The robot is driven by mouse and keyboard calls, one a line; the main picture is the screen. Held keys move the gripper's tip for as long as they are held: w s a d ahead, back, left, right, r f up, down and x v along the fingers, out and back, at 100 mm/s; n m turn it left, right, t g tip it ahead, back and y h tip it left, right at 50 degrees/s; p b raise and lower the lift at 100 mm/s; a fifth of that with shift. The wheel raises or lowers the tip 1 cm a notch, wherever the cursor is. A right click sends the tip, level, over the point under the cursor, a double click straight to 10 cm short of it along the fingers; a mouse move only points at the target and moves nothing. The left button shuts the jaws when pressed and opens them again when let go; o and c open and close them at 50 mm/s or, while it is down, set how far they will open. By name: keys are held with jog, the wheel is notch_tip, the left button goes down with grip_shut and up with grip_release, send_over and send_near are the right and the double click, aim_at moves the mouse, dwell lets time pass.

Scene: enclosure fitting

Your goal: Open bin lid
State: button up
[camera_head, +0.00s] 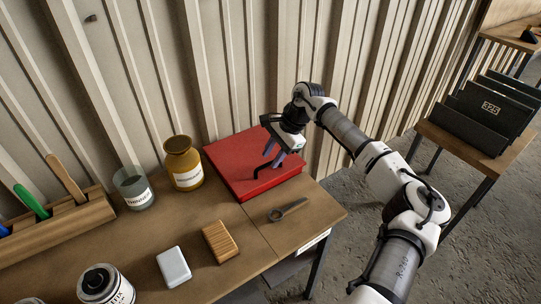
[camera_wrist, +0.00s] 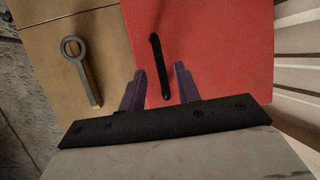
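The red bin (camera_head: 232,168) stands at the back right of the wooden table, its flat red lid closed. A thin black handle (camera_wrist: 160,68) runs along the lid; part of it shows in the head view. My gripper (camera_head: 272,158) points down over the lid. Its two purple fingers are apart, with nothing held. In the wrist view my gripper (camera_wrist: 159,83) has one finger on each side of the handle's near end, with gaps on both sides. I cannot tell whether the fingertips are level with the handle or above it.
A grey ring-ended wrench (camera_head: 288,209) lies in front of the bin. An amber jar (camera_head: 183,165) and a glass jar (camera_head: 135,190) stand left of it. A wooden block (camera_head: 219,242) and white block (camera_head: 174,267) lie nearer. A ribbed wall is close behind.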

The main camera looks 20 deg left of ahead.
jog(key=shift+x, duration=0.85)
jog(key=shift+c, duration=0.4)
grip_shut()
